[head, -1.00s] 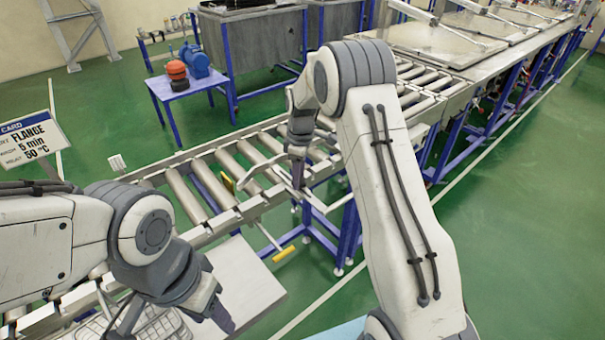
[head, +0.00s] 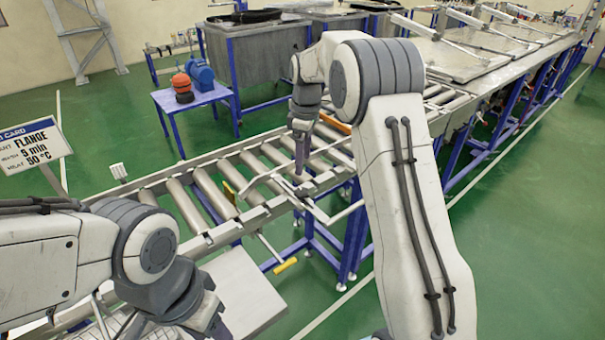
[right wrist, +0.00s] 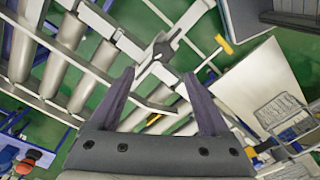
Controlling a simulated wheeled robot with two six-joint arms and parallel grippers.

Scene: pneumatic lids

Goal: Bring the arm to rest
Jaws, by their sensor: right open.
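My right gripper (head: 302,160) hangs over the near side of the roller conveyor (head: 225,165), fingers pointing down. In the right wrist view its two dark fingers (right wrist: 160,100) stand apart with nothing held between them. A metal linkage and rail of the conveyor lie beyond the fingertips. My left arm reaches in at the lower left, with its gripper (head: 215,325) low beside a pale grey table top (head: 240,295). The fingers of the left gripper are partly cut off by the frame's lower edge, so their opening is unclear.
A handle with a yellow grip (head: 286,265) juts from the conveyor's near side. A small blue table (head: 195,97) and grey tanks (head: 265,60) stand behind. Lids (head: 455,60) lie along the line at the back right. Green floor (head: 510,220) is clear at right.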

